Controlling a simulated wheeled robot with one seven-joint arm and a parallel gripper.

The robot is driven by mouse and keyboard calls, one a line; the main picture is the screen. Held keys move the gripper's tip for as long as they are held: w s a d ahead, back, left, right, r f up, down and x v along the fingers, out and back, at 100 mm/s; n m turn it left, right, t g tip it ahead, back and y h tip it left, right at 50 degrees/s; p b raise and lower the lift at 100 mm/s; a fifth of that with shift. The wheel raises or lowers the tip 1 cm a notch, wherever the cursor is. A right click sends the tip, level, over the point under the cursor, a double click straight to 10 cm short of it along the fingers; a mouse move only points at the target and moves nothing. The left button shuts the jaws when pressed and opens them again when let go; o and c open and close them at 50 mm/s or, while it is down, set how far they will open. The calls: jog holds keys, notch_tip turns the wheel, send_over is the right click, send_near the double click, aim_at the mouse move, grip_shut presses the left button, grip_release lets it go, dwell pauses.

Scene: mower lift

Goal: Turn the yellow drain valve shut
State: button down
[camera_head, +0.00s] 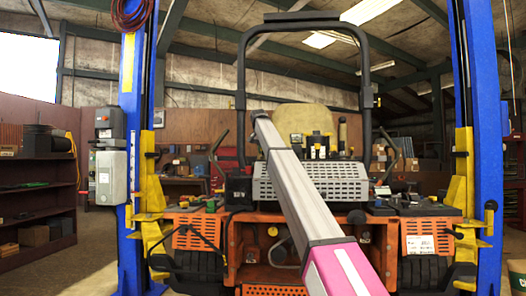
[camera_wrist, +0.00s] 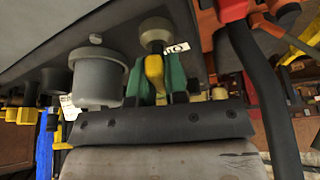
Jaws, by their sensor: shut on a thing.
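The yellow drain valve (camera_wrist: 154,70) shows in the wrist view as a yellow handle below a pale round fitting (camera_wrist: 155,30) on a dark grey panel. My gripper (camera_wrist: 154,80) has its two green finger pads on either side of the handle and is shut on it. The pads cover part of the handle's sides. How far the valve is turned I cannot tell. In the head view my arm reaches up over the orange mower, and I cannot make out my gripper or the valve there.
A grey cylinder (camera_wrist: 96,78) stands close left of my gripper in the wrist view. A red part (camera_wrist: 232,9) and a thick black bar (camera_wrist: 262,85) are at right. In the head view the orange mower (camera_head: 250,254) stands between blue lift posts (camera_head: 487,130).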

jog(key=m, duration=0.2)
jog(key=m+h, duration=0.1)
jog(key=m, duration=0.1)
jog(key=shift+m+g+h, duration=0.3)
jog(key=shift+g, duration=0.1)
jog(key=m+g+h, duration=0.1)
jog(key=m, duration=0.3)
jog(key=shift+m, duration=0.3)
jog(key=c, duration=1.1)
grip_release()
jog(key=shift+c, duration=0.2)
jog(key=shift+r, duration=0.1)
